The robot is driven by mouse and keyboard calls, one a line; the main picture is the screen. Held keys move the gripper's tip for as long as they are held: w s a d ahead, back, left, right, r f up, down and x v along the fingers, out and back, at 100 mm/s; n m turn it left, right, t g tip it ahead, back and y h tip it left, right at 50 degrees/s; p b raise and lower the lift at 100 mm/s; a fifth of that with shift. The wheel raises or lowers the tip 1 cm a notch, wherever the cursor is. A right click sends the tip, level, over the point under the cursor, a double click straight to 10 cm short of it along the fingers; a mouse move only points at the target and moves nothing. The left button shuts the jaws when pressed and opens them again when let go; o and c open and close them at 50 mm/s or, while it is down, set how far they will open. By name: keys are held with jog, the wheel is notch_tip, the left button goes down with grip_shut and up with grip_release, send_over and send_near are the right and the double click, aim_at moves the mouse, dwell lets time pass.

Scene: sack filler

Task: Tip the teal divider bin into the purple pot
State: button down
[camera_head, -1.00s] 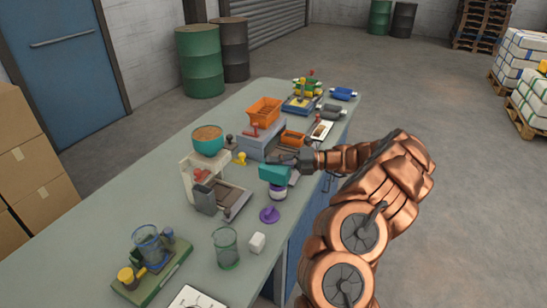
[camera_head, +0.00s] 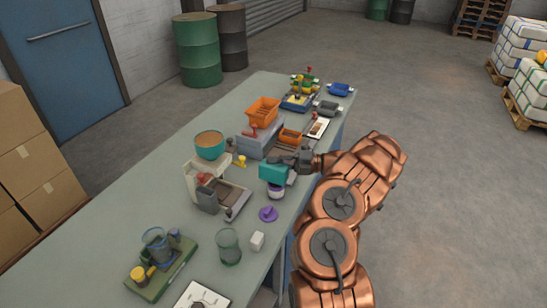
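The teal divider bin (camera_head: 273,174) is held in my gripper (camera_head: 287,164), tilted, above the purple pot. The gripper's fingers are partly hidden behind the bin, but the bin hangs at them clear of the table. The purple pot (camera_head: 276,192) stands upright on the table just below the bin; its pale body shows with a purple band, and its mouth is largely covered by the bin. I cannot see the bin's inside or whether anything falls from it. A purple lid-like piece (camera_head: 268,214) with a knob lies on the table in front of the pot.
A beige machine with a teal bowl (camera_head: 209,146) stands left of the pot. An orange bin (camera_head: 262,111) and grey scale-like box are behind.

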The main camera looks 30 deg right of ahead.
jog(key=d+m+t, duration=0.1)
jog(key=m, duration=0.1)
jog(key=w+m, duration=0.1)
jog(key=m, duration=0.2)
jog(key=d+f+m+t+y, duration=0.1)
jog(key=m, duration=0.1)
jog(key=shift+w+d+t+p, duration=0.3)
dwell(0.4)
notch_tip(320, 180, up, 3)
jog(key=n+g, duration=0.1)
jog(key=n, duration=0.2)
jog(key=n+g, duration=0.1)
jog(key=n, duration=0.2)
jog(key=shift+h+b, duration=0.35)
jog(key=shift+h, duration=0.05)
jog(key=shift+a, duration=0.1)
